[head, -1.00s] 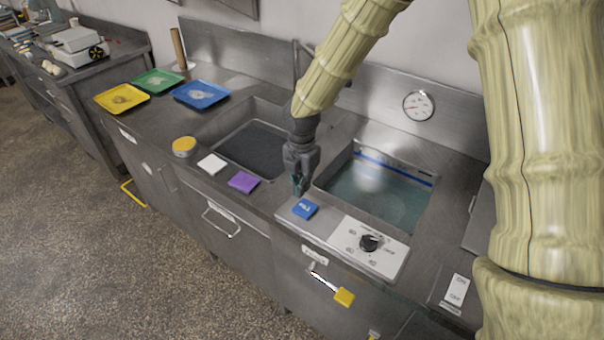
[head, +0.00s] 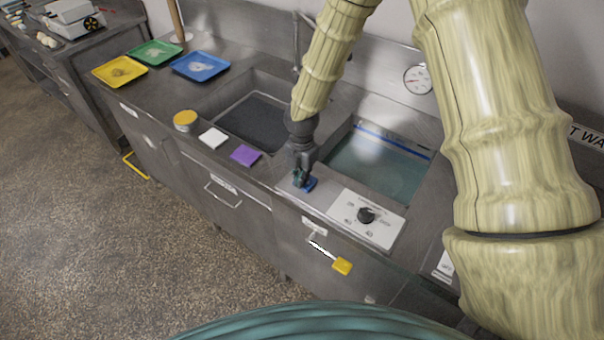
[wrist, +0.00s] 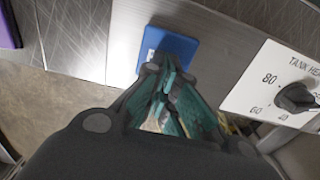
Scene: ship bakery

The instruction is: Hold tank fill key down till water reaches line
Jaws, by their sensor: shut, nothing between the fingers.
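The blue fill key (head: 309,184) sits on the counter's front strip, left of the dial panel, and also shows in the wrist view (wrist: 172,45). My gripper (head: 302,182) is shut and empty, pointing down over the key. In the wrist view its fingertips (wrist: 165,72) overlap the key's near edge; I cannot tell whether they press on it. The tank (head: 375,165) right of the gripper holds teal water. A blue line (head: 400,143) runs along its back wall, and the water surface appears below it.
The tank heat panel (head: 368,217) with a black knob (head: 366,215) is just right of the key. A purple pad (head: 246,155) and white pad (head: 213,138) lie to the left. A yellow-ended handle (head: 342,266) sticks out below the counter. A second sink (head: 225,140) is behind the pads.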

